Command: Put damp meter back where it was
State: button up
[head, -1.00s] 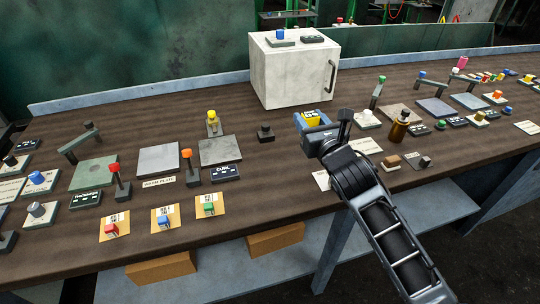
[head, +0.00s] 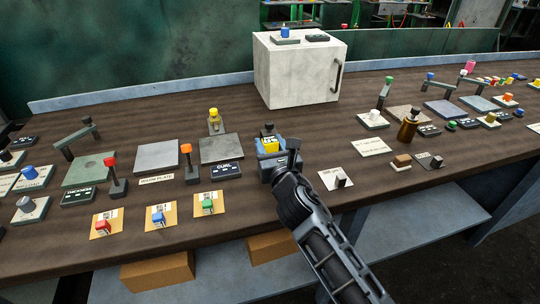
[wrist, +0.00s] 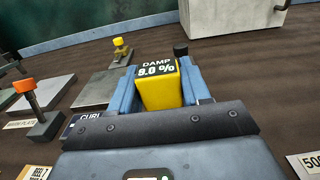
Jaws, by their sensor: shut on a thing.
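The damp meter (wrist: 158,85) is a yellow block with a black display reading "DAMP 9.0 %". In the wrist view it sits between the two blue fingers of my gripper (wrist: 160,88), which is shut on it. In the head view my gripper (head: 273,148) holds the yellow meter (head: 268,146) over the table, right of the CURL display (head: 227,170). I cannot tell whether the meter touches the table. A small black-knobbed block (wrist: 181,50) stands just behind it, partly hidden.
A white cabinet (head: 295,75) stands at the back. Grey plates (head: 220,149) and a red-knobbed lever (head: 115,178) are to the left. A white card with a dark block (head: 337,181) and an amber bottle (head: 408,130) are to the right. Bare table lies between gripper and cabinet.

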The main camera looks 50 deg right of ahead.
jog(key=shift+f, duration=0.7)
jog(key=shift+f+b, duration=0.15)
jog(key=shift+b, duration=0.15)
jog(key=o, duration=1.3)
jog(key=b+v, duration=0.2)
jog(key=v, duration=0.8)
jog(key=shift+s+a, duration=0.65)
jog(key=shift+s, duration=0.15)
